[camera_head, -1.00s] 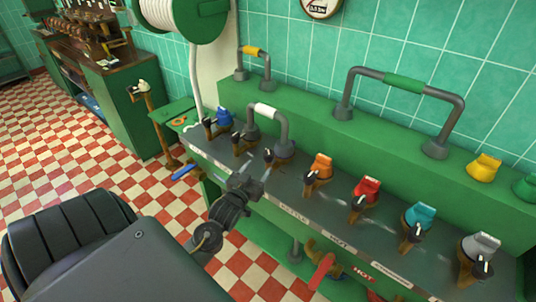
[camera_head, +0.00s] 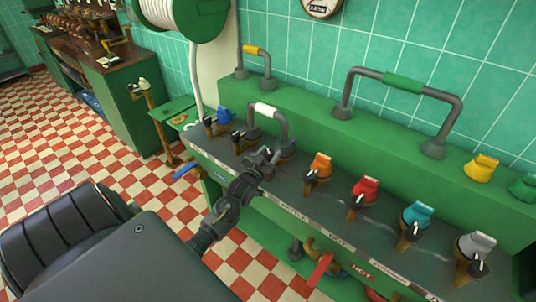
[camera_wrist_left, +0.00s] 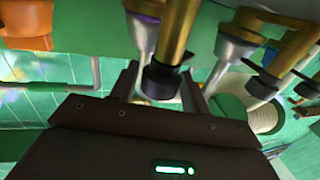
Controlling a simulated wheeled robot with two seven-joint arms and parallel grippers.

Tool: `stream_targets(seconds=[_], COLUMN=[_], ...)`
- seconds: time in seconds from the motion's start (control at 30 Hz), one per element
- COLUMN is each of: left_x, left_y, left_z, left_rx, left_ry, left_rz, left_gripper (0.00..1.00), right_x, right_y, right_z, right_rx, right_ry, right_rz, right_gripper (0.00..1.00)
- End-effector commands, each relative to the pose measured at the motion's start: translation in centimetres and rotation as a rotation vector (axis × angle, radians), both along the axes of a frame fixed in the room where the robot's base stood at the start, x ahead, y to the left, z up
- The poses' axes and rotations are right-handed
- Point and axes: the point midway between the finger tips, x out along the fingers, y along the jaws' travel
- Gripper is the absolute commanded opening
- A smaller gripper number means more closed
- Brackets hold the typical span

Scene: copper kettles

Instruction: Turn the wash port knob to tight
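Several knobs stand in a row on the grey front panel (camera_head: 340,215), some with coloured caps; I cannot read which is labelled wash. My left gripper (camera_head: 264,157) is at the knob below the white-handled pipe and largely hides it. In the left wrist view a brass stem with a black collar (camera_wrist_left: 160,80) stands between the two fingers of my left gripper (camera_wrist_left: 158,92). The fingers are apart, with gaps beside the collar, so the gripper looks open around it. The knob's turn position is hidden. My right gripper is not in view.
An orange-capped knob (camera_head: 319,163) and a red-capped knob (camera_head: 364,190) stand to the right. The white-handled pipe (camera_head: 266,110) rises close behind my gripper. A blue-capped knob (camera_head: 220,118) is to the left. A red handle (camera_head: 320,270) is under the front edge.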

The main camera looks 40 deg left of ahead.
Motion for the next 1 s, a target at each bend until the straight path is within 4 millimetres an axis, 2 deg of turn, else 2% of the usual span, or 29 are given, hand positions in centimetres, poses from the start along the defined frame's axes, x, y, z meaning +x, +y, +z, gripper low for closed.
stream_targets(seconds=[0.03, 0.23, 0.57, 1.0], left_x=[0.0, 0.0, -0.1, 0.0], left_y=[0.0, 0.0, 0.1, 0.4], left_z=[0.0, 0.0, 0.0, -0.2], left_rx=[0.000, 0.000, 0.003, 0.007], left_ry=[0.000, 0.000, 0.001, 0.003], left_rz=[0.000, 0.000, -0.056, -0.396], left_gripper=[0.39, 0.14, 0.14, 0.14], right_x=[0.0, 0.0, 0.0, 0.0], right_y=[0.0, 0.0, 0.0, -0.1], right_z=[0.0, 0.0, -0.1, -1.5], right_rx=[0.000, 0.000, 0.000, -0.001], right_ry=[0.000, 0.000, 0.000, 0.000], right_rz=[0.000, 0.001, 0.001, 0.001], right_gripper=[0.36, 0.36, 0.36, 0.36])
